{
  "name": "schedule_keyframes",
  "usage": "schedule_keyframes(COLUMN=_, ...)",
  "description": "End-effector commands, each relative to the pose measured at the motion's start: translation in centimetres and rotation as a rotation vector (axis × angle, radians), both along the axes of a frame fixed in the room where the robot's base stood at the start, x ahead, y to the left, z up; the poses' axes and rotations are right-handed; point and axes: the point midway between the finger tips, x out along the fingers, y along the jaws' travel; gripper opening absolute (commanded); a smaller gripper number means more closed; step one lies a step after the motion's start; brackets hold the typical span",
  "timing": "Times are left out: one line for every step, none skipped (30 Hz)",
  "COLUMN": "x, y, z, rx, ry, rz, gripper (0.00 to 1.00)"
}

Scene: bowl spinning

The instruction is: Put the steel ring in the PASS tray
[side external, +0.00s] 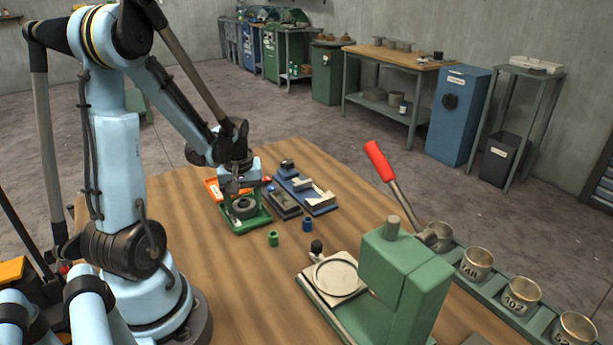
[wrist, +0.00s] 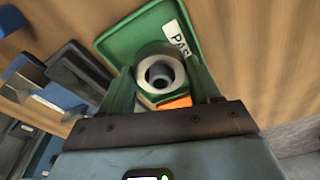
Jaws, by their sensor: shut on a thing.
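The grey steel ring (wrist: 160,72) sits between the green fingers of my gripper (wrist: 163,80), which is shut on it. The ring also shows in the side external view (side external: 243,207), just below my gripper (side external: 240,190). The green PASS tray (wrist: 125,42) lies beneath it, its white label partly readable as "PAS". In the side external view the ring is over the inside of the PASS tray (side external: 251,225). I cannot tell whether the ring touches the tray floor. My fingers hide part of the tray.
An orange tray (side external: 212,187) lies behind the green one. A dark block (side external: 285,204) and a blue fixture (side external: 313,199) stand to the right. Small green (side external: 273,239) and blue (side external: 307,225) pieces stand nearby. A green press (side external: 400,275) is at front right.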

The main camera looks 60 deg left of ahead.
Motion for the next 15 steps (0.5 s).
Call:
schedule_keyframes(x=0.01, y=0.00, z=-0.01, rx=0.000, ry=0.000, rz=0.000, gripper=0.19)
schedule_keyframes(x=0.01, y=0.00, z=-0.01, rx=0.000, ry=0.000, rz=0.000, gripper=0.19)
schedule_keyframes(x=0.01, y=0.00, z=-0.01, rx=0.000, ry=0.000, rz=0.000, gripper=0.19)
schedule_keyframes(x=0.01, y=0.00, z=-0.01, rx=0.000, ry=0.000, rz=0.000, gripper=0.19)
schedule_keyframes(x=0.01, y=0.00, z=-0.01, rx=0.000, ry=0.000, rz=0.000, gripper=0.19)
schedule_keyframes(x=0.01, y=0.00, z=-0.01, rx=0.000, ry=0.000, rz=0.000, gripper=0.19)
schedule_keyframes(x=0.01, y=0.00, z=-0.01, rx=0.000, ry=0.000, rz=0.000, gripper=0.19)
schedule_keyframes(x=0.01, y=0.00, z=0.00, rx=0.000, ry=0.000, rz=0.000, gripper=0.19)
schedule_keyframes(x=0.01, y=0.00, z=0.00, rx=0.000, ry=0.000, rz=0.000, gripper=0.19)
schedule_keyframes(x=0.00, y=0.00, z=0.00, rx=0.000, ry=0.000, rz=0.000, gripper=0.19)
schedule_keyframes(x=0.00, y=0.00, z=0.00, rx=0.000, ry=0.000, rz=0.000, gripper=0.67)
schedule_keyframes(x=0.00, y=0.00, z=0.00, rx=0.000, ry=0.000, rz=0.000, gripper=0.73)
schedule_keyframes(x=0.00, y=-0.01, z=0.00, rx=0.000, ry=0.000, rz=0.000, gripper=0.78)
schedule_keyframes(x=-0.01, y=0.00, z=0.00, rx=0.000, ry=0.000, rz=0.000, gripper=0.82)
schedule_keyframes(x=-0.03, y=0.01, z=0.00, rx=0.000, ry=0.001, rz=0.000, gripper=0.88)
